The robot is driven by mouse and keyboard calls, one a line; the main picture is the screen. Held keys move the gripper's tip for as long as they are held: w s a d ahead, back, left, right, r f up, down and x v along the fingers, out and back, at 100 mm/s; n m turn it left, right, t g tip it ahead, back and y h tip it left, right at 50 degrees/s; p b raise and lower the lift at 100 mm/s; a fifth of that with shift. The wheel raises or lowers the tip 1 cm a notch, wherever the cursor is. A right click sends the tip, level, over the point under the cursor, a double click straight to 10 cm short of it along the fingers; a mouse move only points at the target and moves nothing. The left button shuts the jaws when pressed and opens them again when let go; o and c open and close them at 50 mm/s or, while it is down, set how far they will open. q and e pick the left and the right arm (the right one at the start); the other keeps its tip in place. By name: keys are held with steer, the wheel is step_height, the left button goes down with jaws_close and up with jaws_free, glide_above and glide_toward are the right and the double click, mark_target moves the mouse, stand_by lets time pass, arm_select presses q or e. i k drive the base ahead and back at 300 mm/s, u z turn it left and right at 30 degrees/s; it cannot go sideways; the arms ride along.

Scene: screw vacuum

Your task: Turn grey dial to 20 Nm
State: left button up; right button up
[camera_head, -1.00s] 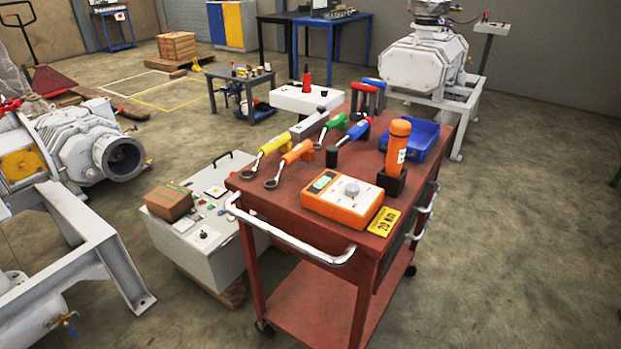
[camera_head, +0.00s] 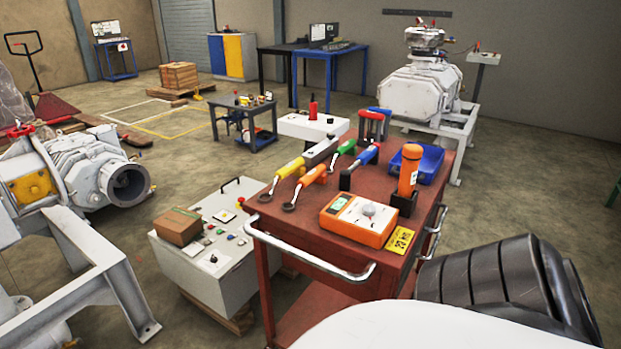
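The orange tester box (camera_head: 350,222) lies on the front part of the red cart's top. Its grey dial (camera_head: 369,210) sits on the white face, right of a small greenish display (camera_head: 341,203). The dial's pointer and the display's reading are too small to make out. A yellow label (camera_head: 400,240) reading 20 Nm is beside the box's right end. Part of an arm of mine, white and black, shows at the lower right, in front of the cart. Neither of my grippers is in view.
The red cart (camera_head: 300,232) has a chrome handle (camera_head: 312,262) along its front. Wrenches with yellow (camera_head: 321,152), orange (camera_head: 312,176), green and blue handles lie behind the tester. An orange bottle (camera_head: 409,168) stands in a black holder. A blue bin (camera_head: 430,165) is at the back right.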

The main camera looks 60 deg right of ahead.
mark_target(367, 211)
steer(key=u, duration=0.05)
steer(key=k, duration=1.05)
steer(key=z, duration=0.95)
steer(key=i, duration=0.45)
steer(key=z, duration=0.05)
